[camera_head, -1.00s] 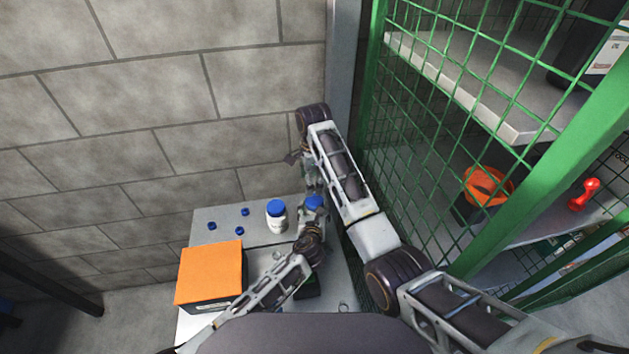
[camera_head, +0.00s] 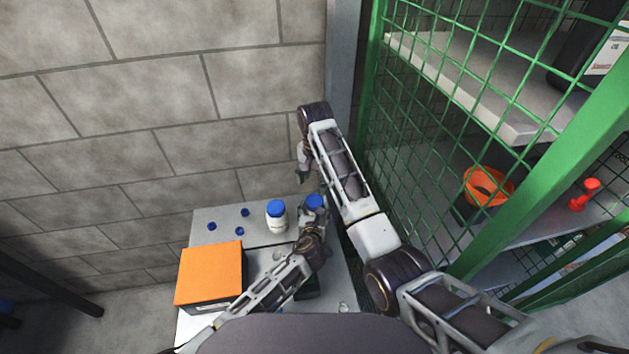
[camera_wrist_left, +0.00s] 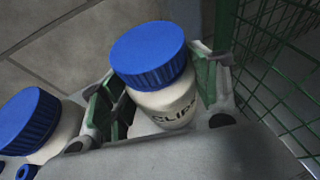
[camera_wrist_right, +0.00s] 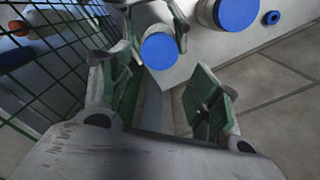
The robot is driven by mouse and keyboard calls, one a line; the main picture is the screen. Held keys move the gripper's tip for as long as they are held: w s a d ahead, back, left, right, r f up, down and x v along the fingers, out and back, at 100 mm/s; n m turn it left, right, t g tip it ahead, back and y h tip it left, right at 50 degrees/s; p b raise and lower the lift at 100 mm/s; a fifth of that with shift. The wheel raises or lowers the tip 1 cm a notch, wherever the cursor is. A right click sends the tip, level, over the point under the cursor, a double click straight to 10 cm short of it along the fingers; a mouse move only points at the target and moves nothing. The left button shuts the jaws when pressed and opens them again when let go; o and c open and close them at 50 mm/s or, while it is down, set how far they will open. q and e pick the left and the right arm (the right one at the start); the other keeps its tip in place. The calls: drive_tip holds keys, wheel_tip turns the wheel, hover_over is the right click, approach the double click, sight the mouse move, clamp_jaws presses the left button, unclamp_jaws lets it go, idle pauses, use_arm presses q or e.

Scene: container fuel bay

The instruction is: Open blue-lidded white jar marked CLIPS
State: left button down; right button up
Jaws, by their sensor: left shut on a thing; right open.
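The white jar marked CLIPS (camera_wrist_left: 170,105), with its blue lid (camera_wrist_left: 148,54) on, stands upright between the fingers of my left gripper (camera_wrist_left: 158,95). That gripper is shut on the jar's body below the lid. In the head view the jar's lid (camera_head: 315,201) shows just above my left gripper (camera_head: 312,214), by the cage. My right gripper (camera_wrist_right: 160,98) is open and empty. In the right wrist view the blue lid (camera_wrist_right: 159,51) lies beyond the fingertips, with a gap. In the head view my right gripper (camera_head: 303,178) is above and behind the jar, partly hidden by its arm.
A second blue-lidded white jar (camera_head: 277,218) stands left of the held one. Several small blue caps (camera_head: 240,231) and an orange-topped box (camera_head: 209,273) are on the grey table (camera_head: 205,222). A green mesh cage (camera_head: 420,170) closes in the right side; a block wall (camera_head: 160,110) is behind.

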sight(315, 200)
idle(0.6)
drive_tip(key=shift+f, duration=4)
drive_tip(key=c, duration=0.8)
drive_tip(key=o, duration=1.1)
drive_tip(key=shift+c, duration=0.2)
drive_tip(key=shift+r, duration=0.1)
